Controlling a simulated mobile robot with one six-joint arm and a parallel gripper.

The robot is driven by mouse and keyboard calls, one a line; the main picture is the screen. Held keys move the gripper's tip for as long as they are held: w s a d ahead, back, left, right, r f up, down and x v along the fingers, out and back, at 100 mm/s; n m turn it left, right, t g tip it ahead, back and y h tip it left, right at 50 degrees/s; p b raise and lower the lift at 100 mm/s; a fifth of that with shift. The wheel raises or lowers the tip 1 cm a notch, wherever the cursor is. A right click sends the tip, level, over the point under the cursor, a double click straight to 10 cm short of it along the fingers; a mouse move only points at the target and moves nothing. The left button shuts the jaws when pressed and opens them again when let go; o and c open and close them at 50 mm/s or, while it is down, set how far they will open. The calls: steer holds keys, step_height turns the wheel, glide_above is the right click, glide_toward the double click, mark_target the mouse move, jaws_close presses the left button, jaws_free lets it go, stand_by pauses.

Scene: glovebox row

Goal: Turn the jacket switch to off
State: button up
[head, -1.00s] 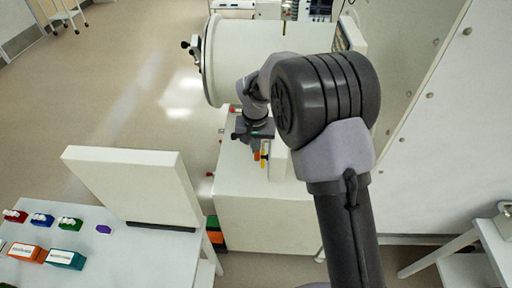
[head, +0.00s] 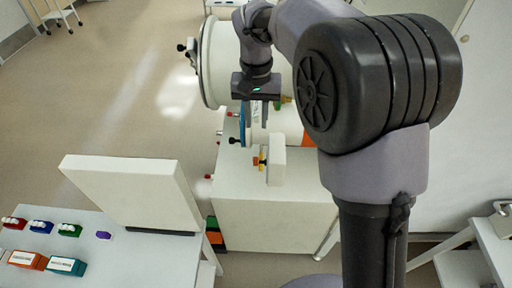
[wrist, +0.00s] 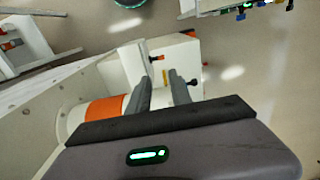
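A small red and yellow knob (head: 262,161) sits on the left side of an upright white box (head: 278,160) on top of the white cabinet. It looks like the jacket switch, but no label is readable and its setting cannot be made out. In the wrist view, a small red part (wrist: 157,58) shows on the white box (wrist: 132,64), just beyond my fingertips. My gripper (wrist: 158,77) is open, with a clear gap between its fingers and nothing held. In the head view my gripper (head: 256,118) hangs above the knob, apart from it.
A large round white port (head: 213,62) stands behind and left of my gripper. A black knob (head: 234,141) juts from the cabinet's left edge, near a blue-rimmed disc. At lower left, a table (head: 120,260) bears a white panel and several coloured blocks.

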mark_target(256, 162)
steer(key=f, duration=0.5)
steer(key=f+b, duration=0.1)
steer(key=f, duration=0.4)
steer(key=w+f, duration=0.1)
steer(key=f, duration=0.4)
steer(key=shift+a+f, duration=0.1)
steer(key=shift+f, duration=0.4)
jaws_close()
